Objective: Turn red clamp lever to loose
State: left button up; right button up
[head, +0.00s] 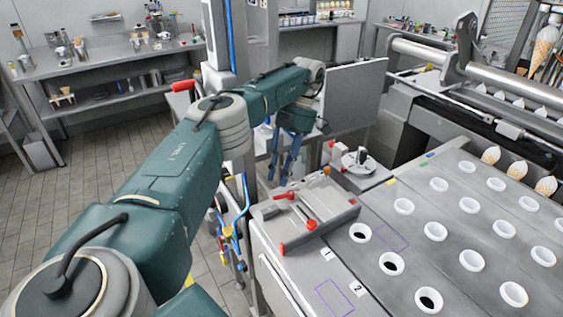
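A grey metal block (338,209) sits at the left corner of the metal worktop. It carries a rod with red ends (311,224) and a red-tipped part (282,248) at its front edge. I cannot tell which red part is the clamp lever, or whether it stands tight or loose. My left gripper (280,181) hangs from the green arm with its blue fingers pointing down. The fingers are apart with nothing seen between them. It is above and behind the block, not touching it as far as I can see. My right gripper is not in view.
The worktop right of the block has rows of holes with white cups (404,206), a few of them dark inside. A round metal device (358,162) stands behind the block. A red handle (183,86) shows behind my arm. A roller machine (450,70) fills the back right.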

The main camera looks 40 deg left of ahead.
pick_arm(q)
jog(key=shift+r, duration=2.05)
